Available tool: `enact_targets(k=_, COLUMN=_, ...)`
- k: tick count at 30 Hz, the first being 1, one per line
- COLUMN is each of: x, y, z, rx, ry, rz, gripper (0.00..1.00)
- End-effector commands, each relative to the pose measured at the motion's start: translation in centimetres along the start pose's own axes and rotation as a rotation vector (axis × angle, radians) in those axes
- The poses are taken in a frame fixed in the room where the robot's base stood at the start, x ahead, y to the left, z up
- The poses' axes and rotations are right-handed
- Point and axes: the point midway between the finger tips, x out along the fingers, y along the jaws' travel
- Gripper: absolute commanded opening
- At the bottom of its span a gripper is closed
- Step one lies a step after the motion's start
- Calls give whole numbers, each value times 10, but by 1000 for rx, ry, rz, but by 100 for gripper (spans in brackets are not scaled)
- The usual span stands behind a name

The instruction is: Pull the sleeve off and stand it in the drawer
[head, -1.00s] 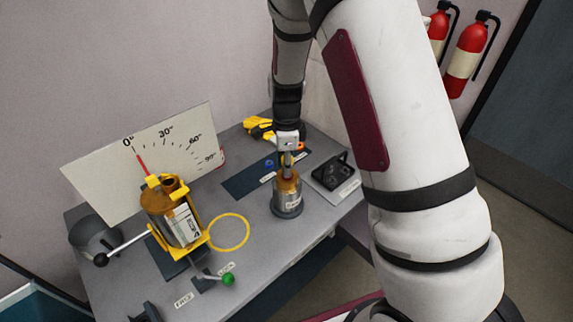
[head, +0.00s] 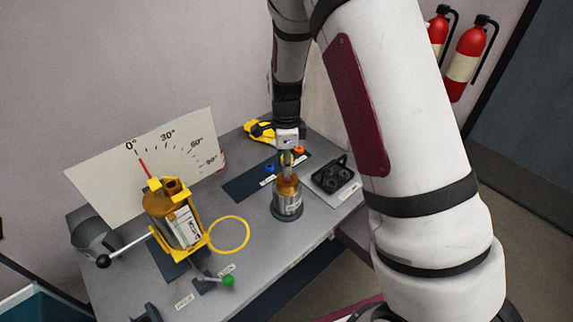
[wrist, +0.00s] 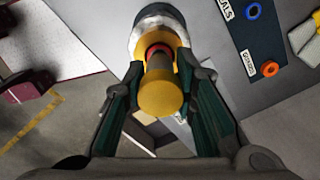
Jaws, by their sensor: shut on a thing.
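My gripper (wrist: 160,95) is shut on a yellow-brown cylindrical piece (wrist: 160,92), which may be the sleeve. In the head view my gripper (head: 288,163) points down over a silver canister (head: 288,204) with a copper-coloured top, standing on a round dark base. In the wrist view a red ring shows just beyond the held piece, above the canister's yellow and silver top (wrist: 158,22). I cannot tell whether the held piece still touches the canister. No drawer can be made out with certainty.
A yellow-clamped canister (head: 172,215) with lever handles stands left, before an angle board (head: 140,165). A dark mat (head: 250,184) holds blue and orange rings. A black-handled device (head: 332,175) stands right; a yellow tool (head: 259,131) lies behind.

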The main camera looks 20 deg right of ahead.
Motion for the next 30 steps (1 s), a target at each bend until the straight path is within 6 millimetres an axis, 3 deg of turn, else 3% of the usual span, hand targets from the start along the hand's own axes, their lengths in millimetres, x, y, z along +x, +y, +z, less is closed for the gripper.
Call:
enact_targets(k=21, x=-33, y=0, z=0, rx=0, ry=0, rz=-1, gripper=0)
enact_targets(k=30, x=-34, y=0, z=0, rx=0, ry=0, rz=-1, gripper=0)
